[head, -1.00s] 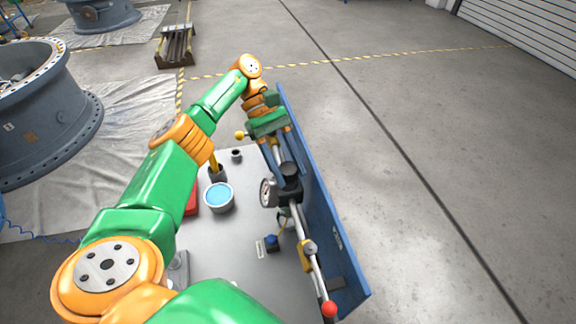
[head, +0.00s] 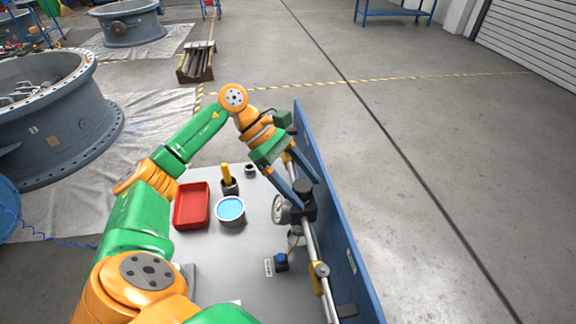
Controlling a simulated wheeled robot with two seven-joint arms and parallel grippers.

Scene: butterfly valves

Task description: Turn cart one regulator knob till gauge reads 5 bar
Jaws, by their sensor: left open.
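The regulator knob (head: 303,186) is a black cap on top of the regulator, which sits on a pipe along the blue back panel of the cart. The round pressure gauge (head: 279,209) is on the regulator's left side; its face is seen at a steep angle and its reading cannot be made out. My left gripper (head: 306,194) is open, with its blue-grey fingers reaching down to the knob, one on each side as far as I can tell. Whether the fingers touch the knob is unclear. My right gripper is not in view.
The grey cart top (head: 215,265) carries a red tray (head: 191,206), a tin of blue liquid (head: 230,210), a black cup with a yellow-handled tool (head: 229,182) and a small blue knob (head: 281,260). The blue panel (head: 335,225) bounds the right side.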

